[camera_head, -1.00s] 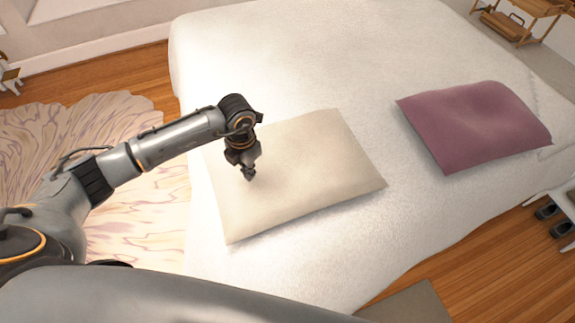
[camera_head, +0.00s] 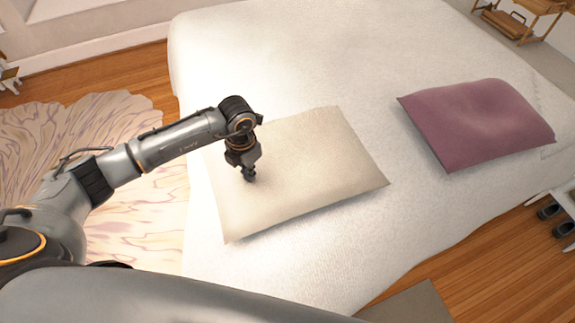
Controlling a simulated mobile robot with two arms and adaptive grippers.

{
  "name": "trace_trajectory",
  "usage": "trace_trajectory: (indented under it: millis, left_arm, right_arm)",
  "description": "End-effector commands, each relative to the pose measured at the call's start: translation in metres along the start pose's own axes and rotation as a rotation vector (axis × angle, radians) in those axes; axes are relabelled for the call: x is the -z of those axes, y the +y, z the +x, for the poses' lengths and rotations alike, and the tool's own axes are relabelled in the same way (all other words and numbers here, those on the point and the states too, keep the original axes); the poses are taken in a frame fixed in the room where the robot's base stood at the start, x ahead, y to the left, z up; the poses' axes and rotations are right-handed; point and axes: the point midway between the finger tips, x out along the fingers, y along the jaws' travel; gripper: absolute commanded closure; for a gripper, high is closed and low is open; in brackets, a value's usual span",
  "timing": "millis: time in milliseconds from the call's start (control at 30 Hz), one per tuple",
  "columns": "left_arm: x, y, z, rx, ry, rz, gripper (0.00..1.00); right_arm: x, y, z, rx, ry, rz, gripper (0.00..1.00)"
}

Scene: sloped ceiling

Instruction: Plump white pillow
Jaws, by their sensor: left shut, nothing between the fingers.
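The white pillow (camera_head: 310,165) looks cream coloured and lies flat on the white bed, left of the bed's middle. My left gripper (camera_head: 249,177) points down at the left part of this pillow. It is shut with nothing between its fingers, and its tips are at or just above the pillow's surface; I cannot tell if they touch. The arm hides the pillow's upper left corner. My right gripper is not in view.
A purple pillow (camera_head: 478,122) lies on the bed (camera_head: 400,225) to the right. A patterned rug (camera_head: 125,220) covers the wooden floor at left. A wooden stand (camera_head: 520,22) is at the top right. A white table edge with dark shoes (camera_head: 550,211) is at right.

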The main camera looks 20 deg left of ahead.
Motion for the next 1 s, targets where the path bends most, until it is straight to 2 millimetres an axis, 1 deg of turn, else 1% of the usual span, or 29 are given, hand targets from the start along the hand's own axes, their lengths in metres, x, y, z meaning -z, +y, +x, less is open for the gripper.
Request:
trace_trajectory:
  millis: [267,567,667,900,1000]
  left_arm:
    - [0.0,0.0,0.01,0.0,0.0,0.0,1.0]
    - [0.0,0.0,0.007,0.0,0.001,0.0,1.0]
    - [0.0,0.0,0.003,0.0,0.001,0.0,1.0]
    - [0.0,0.001,-0.017,-0.001,0.0,-0.001,1.0]
    - [0.0,0.0,-0.02,-0.001,0.0,-0.001,1.0]
  right_arm:
    - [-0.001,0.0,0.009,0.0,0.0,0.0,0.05]
    - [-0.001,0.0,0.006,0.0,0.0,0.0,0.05]
    - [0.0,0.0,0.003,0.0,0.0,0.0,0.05]
    - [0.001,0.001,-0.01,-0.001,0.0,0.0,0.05]
    - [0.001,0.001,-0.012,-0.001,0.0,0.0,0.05]
